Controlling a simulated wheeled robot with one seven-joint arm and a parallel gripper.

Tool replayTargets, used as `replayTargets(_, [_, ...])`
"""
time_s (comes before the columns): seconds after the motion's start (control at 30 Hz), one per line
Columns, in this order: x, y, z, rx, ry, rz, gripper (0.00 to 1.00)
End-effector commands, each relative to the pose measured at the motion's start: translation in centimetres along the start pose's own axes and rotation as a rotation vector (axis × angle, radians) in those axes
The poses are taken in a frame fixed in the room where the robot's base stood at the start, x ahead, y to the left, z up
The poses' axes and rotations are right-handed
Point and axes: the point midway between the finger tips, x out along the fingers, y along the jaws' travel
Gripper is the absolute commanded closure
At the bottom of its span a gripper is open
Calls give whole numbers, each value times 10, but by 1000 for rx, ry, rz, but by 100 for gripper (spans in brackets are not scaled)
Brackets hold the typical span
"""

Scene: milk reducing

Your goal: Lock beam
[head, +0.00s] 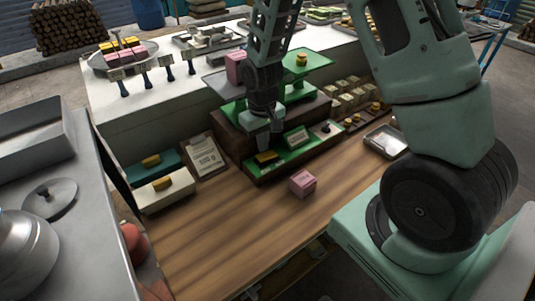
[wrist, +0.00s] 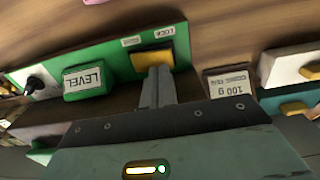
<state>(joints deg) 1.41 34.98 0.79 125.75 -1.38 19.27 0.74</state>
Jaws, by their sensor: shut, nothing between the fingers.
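A yellow lock piece (head: 266,156) sits on the green front panel of the balance base (head: 290,155). In the wrist view the yellow piece (wrist: 146,62) lies below an upside-down "LOCK" label (wrist: 163,33). My gripper (head: 270,143) points down at the panel, just behind the yellow piece in the head view. In the wrist view its fingers (wrist: 158,70) are together and empty, with their tips at the yellow piece's edge; I cannot tell whether they touch it. The beam is largely hidden behind my arm; a green pan (head: 305,60) with a yellow weight shows at right.
A green "LEVEL" box (wrist: 87,80) and a black knob (wrist: 38,84) share the panel. A pink cube (head: 302,183) lies on the wooden table. A printed card (head: 205,157), teal box (head: 150,165) and white box (head: 165,190) stand left. A metal tray (head: 384,142) lies right.

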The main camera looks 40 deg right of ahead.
Motion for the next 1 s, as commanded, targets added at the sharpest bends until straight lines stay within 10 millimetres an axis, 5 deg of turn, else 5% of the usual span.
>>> replayTargets(1.0, [8, 0, 0, 0, 0, 0, 100])
